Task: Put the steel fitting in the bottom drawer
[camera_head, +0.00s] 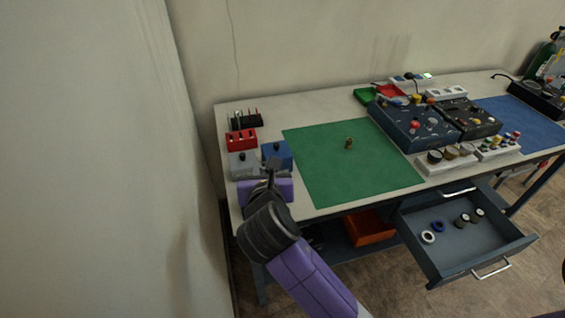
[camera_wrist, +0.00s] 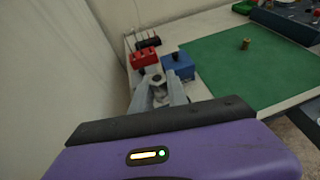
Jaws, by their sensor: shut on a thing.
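My gripper (camera_head: 272,166) is over the table's left end, in front of the blue box and beside the grey box. In the wrist view its fingers (camera_wrist: 158,91) are closed around a small grey metal piece, which looks like the steel fitting (camera_wrist: 157,80). The fingers partly hide the fitting, and I cannot make it out in the head view. An open drawer (camera_head: 434,264) juts out under the table at the right, with several rings and dark round fittings inside. A handle (camera_head: 458,192) shows above it, on what looks like a shut upper drawer.
A blue box (camera_head: 277,154), a grey box (camera_head: 243,165) and a red rack (camera_head: 240,139) stand near my gripper. A green mat (camera_head: 340,180) holds a small brass piece (camera_head: 349,143). A control panel (camera_head: 410,125) stands right of it. An orange bin (camera_head: 370,228) sits below the table.

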